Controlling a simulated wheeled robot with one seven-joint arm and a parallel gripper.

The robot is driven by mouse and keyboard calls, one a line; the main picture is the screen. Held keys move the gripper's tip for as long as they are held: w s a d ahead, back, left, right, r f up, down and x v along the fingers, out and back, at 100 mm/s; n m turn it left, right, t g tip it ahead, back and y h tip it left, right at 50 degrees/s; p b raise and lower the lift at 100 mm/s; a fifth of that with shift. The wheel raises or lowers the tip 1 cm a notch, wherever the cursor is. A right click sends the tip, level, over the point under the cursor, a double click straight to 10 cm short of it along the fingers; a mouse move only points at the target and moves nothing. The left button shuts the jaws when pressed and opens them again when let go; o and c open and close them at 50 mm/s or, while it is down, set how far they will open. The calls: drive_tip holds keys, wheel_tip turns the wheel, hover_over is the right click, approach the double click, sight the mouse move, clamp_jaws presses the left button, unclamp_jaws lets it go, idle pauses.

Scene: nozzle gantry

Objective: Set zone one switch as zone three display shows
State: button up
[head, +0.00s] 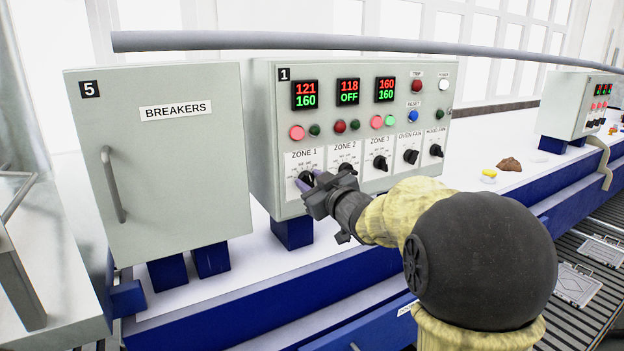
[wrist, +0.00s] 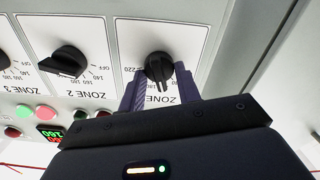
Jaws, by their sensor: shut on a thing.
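The zone one switch (head: 304,181) is a black rotary knob low on the left of the grey control box. My gripper (head: 309,184) is shut on it, one finger on each side. In the wrist view the knob (wrist: 158,66) sits between the purple fingers; its dial is partly hidden, so I cannot read its setting there for sure. The zone one display (head: 305,95) reads 121 in red above 160 in green. The zone three display (head: 384,89) reads 160 in red above 160 in green.
The zone two switch (head: 346,168) and zone three switch (head: 380,163) are right of my gripper. A breaker cabinet (head: 160,220) stands close on the left. A grey rail (head: 330,42) crosses above the box.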

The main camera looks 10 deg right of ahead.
drive_tip(key=shift+f+m, duration=0.1)
drive_tip(key=shift+m, duration=0.2)
drive_tip(key=o, duration=1)
drive_tip(key=shift+c, duration=0.2)
drive_tip(key=b+v, duration=0.5)
drive_tip(key=v, duration=1.2)
drive_tip(key=shift+s, duration=0.2)
drive_tip(key=shift+d, duration=0.1)
